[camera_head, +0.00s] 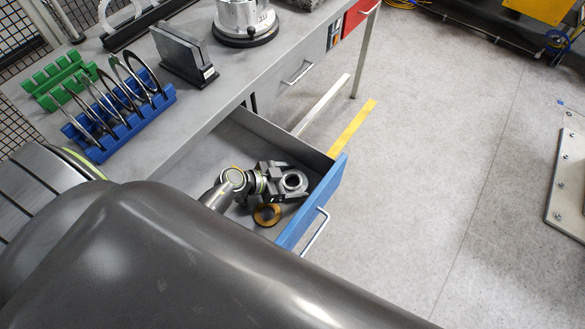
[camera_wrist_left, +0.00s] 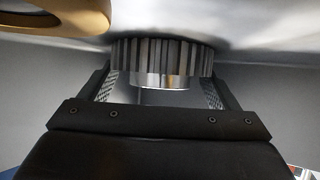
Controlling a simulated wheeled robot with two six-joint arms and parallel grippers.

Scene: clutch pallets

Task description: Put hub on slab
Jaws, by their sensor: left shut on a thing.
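My left gripper (camera_head: 285,186) reaches down into the open drawer and is shut on the hub (camera_head: 294,180), a grey metal ring. In the left wrist view the hub (camera_wrist_left: 162,58) shows its toothed rim and smooth, shiny lower collar between the two fingers (camera_wrist_left: 160,88). The hub is low in the drawer; whether it touches the floor is unclear. A speckled dark grey piece (camera_head: 300,3), perhaps the slab, is cut off at the top edge on the workbench. My right gripper is not in view.
A gold ring (camera_head: 267,215) lies in the drawer beside my gripper. The blue drawer front (camera_head: 312,207) stands out from the workbench. On the bench are a blue rack (camera_head: 120,125) with rings, a green rack (camera_head: 60,78), a black block (camera_head: 183,55) and a silver cylinder (camera_head: 243,18).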

